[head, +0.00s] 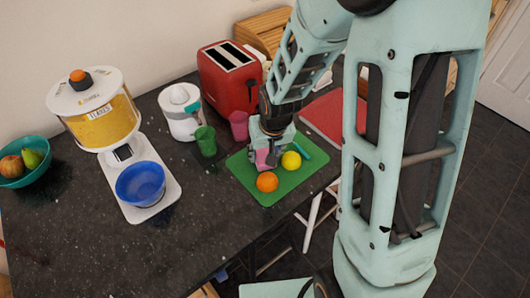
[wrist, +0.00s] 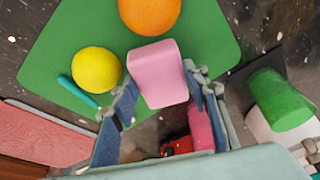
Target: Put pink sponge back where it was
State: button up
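The pink sponge (wrist: 158,72) is a pale pink block, seen in the wrist view between my fingertips. In the head view the sponge (head: 262,157) shows partly, under my gripper (head: 268,150), over the green board (head: 247,184). In the wrist view my gripper (wrist: 160,82) has a fingertip against each side of the sponge and looks shut on it. The green board (wrist: 75,35) lies beneath. I cannot tell whether the sponge touches the board.
An orange (head: 267,182) and a yellow lemon (head: 291,160) lie close to the sponge. A teal object (head: 309,145) is beside the lemon. A green cup (head: 205,140), pink cup (head: 239,125) and red toaster (head: 231,78) stand behind.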

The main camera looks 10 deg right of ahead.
jog(key=o, duration=0.3)
jog(key=shift+o, duration=0.2)
jog(key=shift+r, duration=0.1)
